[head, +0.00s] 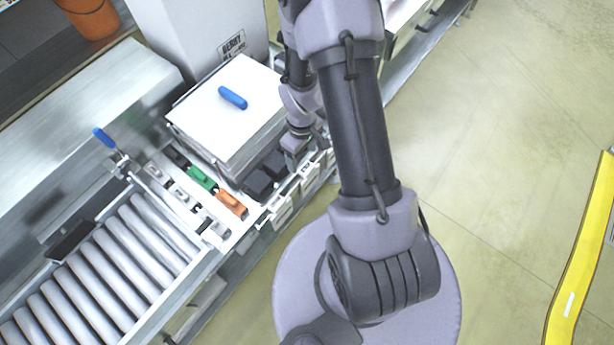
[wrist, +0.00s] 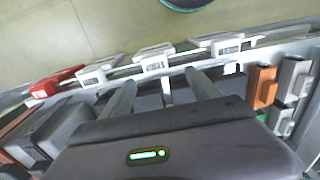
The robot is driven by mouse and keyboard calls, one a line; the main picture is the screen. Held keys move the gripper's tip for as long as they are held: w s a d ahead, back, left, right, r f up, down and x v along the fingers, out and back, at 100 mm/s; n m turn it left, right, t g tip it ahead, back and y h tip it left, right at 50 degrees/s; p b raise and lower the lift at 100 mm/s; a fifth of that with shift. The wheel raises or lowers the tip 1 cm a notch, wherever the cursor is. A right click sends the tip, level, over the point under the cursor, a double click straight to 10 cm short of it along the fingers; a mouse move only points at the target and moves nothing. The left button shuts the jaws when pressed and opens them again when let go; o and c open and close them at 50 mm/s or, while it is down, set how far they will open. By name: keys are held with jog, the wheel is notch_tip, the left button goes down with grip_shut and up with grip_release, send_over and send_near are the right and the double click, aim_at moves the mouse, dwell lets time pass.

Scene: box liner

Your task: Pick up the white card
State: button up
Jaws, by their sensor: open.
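My gripper (wrist: 160,79) is open, its two fingers pointing at the front rail of the bench in the wrist view. A narrow white upright piece (wrist: 167,92) shows between the fingers, apart from both; it may be the white card, but I cannot tell for sure. In the head view my gripper (head: 292,158) is low beside the right side of the stack of white sheets, over the bench's front edge. Its fingertips are too small to make out there, and the arm hides part of the rail.
White label holders (wrist: 152,61) and a red one (wrist: 55,82) line the rail. The white stack (head: 222,110) carries a blue handle (head: 233,97). Green (head: 201,178) and orange (head: 231,204) blocks sit left of my gripper, near rollers (head: 125,250).

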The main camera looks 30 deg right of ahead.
aim_at(305, 167)
jog(key=f+b, duration=0.1)
jog(key=f, duration=0.1)
jog(key=f+b, duration=0.1)
jog(key=f, duration=0.2)
jog(key=d+f+b, duration=0.1)
jog(key=f, duration=0.1)
jog(key=shift+f, duration=0.15)
jog(key=shift+r, duration=0.2)
grip_shut()
